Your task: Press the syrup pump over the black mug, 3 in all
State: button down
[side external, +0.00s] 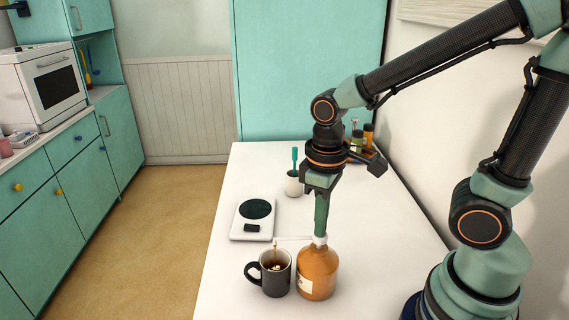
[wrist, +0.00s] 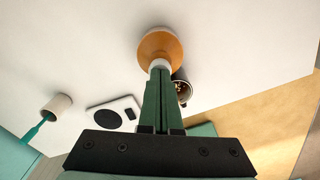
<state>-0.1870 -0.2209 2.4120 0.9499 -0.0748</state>
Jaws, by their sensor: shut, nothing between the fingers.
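The orange-brown syrup bottle (side external: 317,274) stands upright on the white table. Its pale pump head (side external: 320,241) has a thin spout reaching left over the black mug (side external: 257,272). A thin amber stream (side external: 275,252) shows between the spout's end and the mug, with small pale bits and dark liquid inside. My gripper (side external: 320,235) points down, its green fingers shut and empty, tips at the top of the pump head. In the wrist view, the fingers (wrist: 160,72) meet the pump, the bottle (wrist: 158,46) shows beyond them, and the mug (wrist: 184,92) is partly hidden behind the fingers.
A white scale (side external: 252,219) lies behind the mug. A white cup (side external: 293,184) with a teal-handled tool stands farther back. Several small bottles (side external: 360,140) sit in a tray by the right wall. The table's left edge is close to the mug.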

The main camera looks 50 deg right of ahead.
jog(key=shift+f, duration=0.3)
jog(key=shift+r, duration=1.4)
jog(key=shift+r, duration=3)
jog(key=d+m+t, duration=0.1)
jog(key=t, duration=0.1)
jog(key=w+d+r+m+t, duration=0.1)
jog(key=d, duration=0.1)
jog(key=w+d+m+t, duration=0.1)
jog(key=d+t, duration=0.1)
jog(key=shift+w+r+t, duration=0.15)
jog(key=shift+r+t, duration=0.15)
jog(key=shift+r, duration=0.1)
